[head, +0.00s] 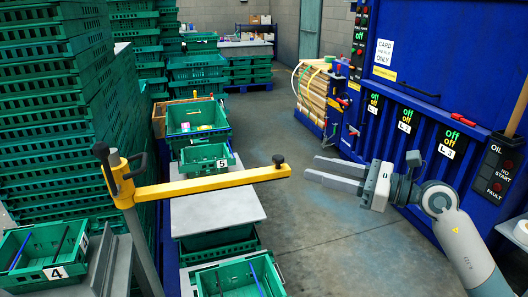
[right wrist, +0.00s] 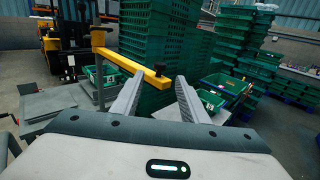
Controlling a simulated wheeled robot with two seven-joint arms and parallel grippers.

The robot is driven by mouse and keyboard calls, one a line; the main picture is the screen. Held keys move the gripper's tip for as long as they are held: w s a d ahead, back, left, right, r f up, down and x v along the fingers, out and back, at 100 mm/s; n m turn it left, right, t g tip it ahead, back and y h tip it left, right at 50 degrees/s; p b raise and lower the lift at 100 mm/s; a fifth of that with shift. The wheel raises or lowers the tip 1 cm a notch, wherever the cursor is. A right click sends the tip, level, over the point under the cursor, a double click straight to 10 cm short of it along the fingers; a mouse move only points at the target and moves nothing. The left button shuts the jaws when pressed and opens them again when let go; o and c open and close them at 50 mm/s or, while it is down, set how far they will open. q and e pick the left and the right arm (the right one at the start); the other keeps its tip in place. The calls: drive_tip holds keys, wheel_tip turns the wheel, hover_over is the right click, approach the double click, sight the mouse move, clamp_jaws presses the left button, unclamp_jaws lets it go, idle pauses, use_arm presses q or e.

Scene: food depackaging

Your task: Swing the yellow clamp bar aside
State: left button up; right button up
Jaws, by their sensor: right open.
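The yellow clamp bar (head: 210,185) reaches from a grey post on the left out to the right in the head view, above a light table top. A black knob (head: 279,160) stands on its free end. My right gripper (head: 312,168) is open and empty, just right of that end, with its fingers pointing at it. In the right wrist view the bar (right wrist: 130,63) runs from upper left, and its knob end shows between the spread fingertips (right wrist: 158,80), seemingly beyond them. My left gripper is not in view.
A green crate marked 4 (head: 45,255) is at lower left. Tall green crate stacks (head: 50,110) fill the left. A blue machine (head: 430,70) stands at right. Open floor (head: 330,240) lies between.

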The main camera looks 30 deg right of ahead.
drive_tip(key=p+x, duration=0.7)
drive_tip(key=x, duration=0.8)
clamp_jaws()
